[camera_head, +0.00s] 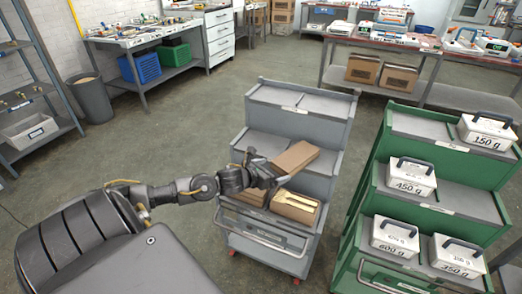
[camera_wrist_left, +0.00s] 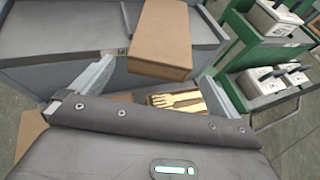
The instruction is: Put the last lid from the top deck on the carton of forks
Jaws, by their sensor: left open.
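A brown cardboard lid (camera_head: 296,157) lies tilted at the front right of the grey cart's middle deck; in the left wrist view the lid (camera_wrist_left: 165,38) reaches over the deck's front edge. The open carton of forks (camera_head: 297,207) stands on the lower deck, with pale wooden forks inside; in the left wrist view the forks (camera_wrist_left: 178,98) show between my fingers, partly hidden by my gripper. My left gripper (camera_head: 273,171) is open, at the near end of the lid and above the cartons. I cannot tell whether it touches the lid. My right gripper is out of view.
The grey cart's top deck (camera_head: 300,103) is bare. Another brown carton (camera_head: 250,195) stands left of the forks, partly hidden by my arm. A green cart (camera_head: 440,150) with several labelled weights stands close on the right. Open floor lies left of the grey cart.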

